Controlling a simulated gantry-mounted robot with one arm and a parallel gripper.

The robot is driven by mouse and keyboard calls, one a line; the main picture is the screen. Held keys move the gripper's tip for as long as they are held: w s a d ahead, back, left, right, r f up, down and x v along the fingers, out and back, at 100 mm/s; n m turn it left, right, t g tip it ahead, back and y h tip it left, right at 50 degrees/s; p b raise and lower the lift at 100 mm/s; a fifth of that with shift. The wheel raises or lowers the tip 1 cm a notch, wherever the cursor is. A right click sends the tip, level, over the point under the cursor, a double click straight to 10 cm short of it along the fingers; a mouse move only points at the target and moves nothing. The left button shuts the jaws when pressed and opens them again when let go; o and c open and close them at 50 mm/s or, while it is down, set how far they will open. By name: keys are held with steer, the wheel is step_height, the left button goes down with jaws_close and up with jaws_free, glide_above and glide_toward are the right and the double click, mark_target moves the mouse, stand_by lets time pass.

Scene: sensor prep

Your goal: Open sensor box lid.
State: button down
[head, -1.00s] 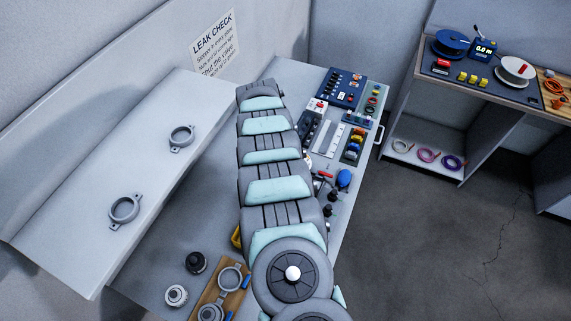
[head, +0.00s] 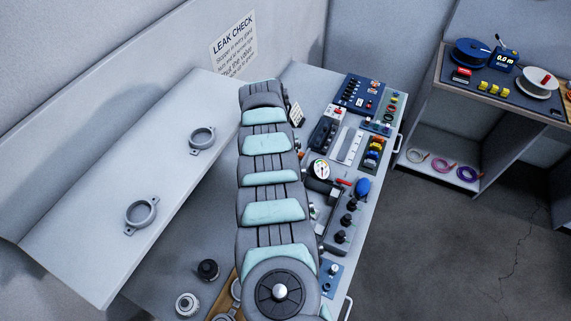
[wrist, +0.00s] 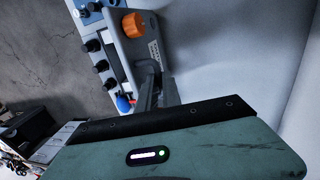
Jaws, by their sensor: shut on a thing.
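In the wrist view, my gripper (wrist: 157,92) has its dark fingers close together at the edge of a grey box part with an orange knob (wrist: 133,25) and small print. This part appears to be the sensor box lid (wrist: 122,45). The fingers are shut on it, but the exact contact is dark and partly hidden. How far the lid stands open cannot be told. In the head view my arm covers the gripper and most of the box.
Black knobs (head: 346,220) and a blue bulb (head: 362,188) lie close to the right of my arm. A round gauge (head: 320,169) and a blue case (head: 358,94) stand farther back. Two grey ring clamps (head: 141,212) sit on the left shelf. The floor at right is clear.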

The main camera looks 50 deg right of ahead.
steer(key=shift+s+a+f, duration=0.1)
steer(key=shift+a+f, duration=0.05)
steer(key=shift+a, duration=0.05)
steer(key=c, duration=1.7)
jaws_free()
steer(key=shift+s+a+f, duration=0.1)
steer(key=shift+a, duration=0.1)
steer(key=shift+o, duration=0.9)
steer(key=shift+d, duration=0.15)
steer(key=shift+r, duration=0.2)
step_height(320, 180, up, 10)
steer(key=w+b, duration=0.1)
steer(key=w, duration=0.1)
steer(key=shift+a+r+b, duration=0.2)
steer(key=shift+a+b, duration=0.05)
steer(key=shift+b, duration=0.05)
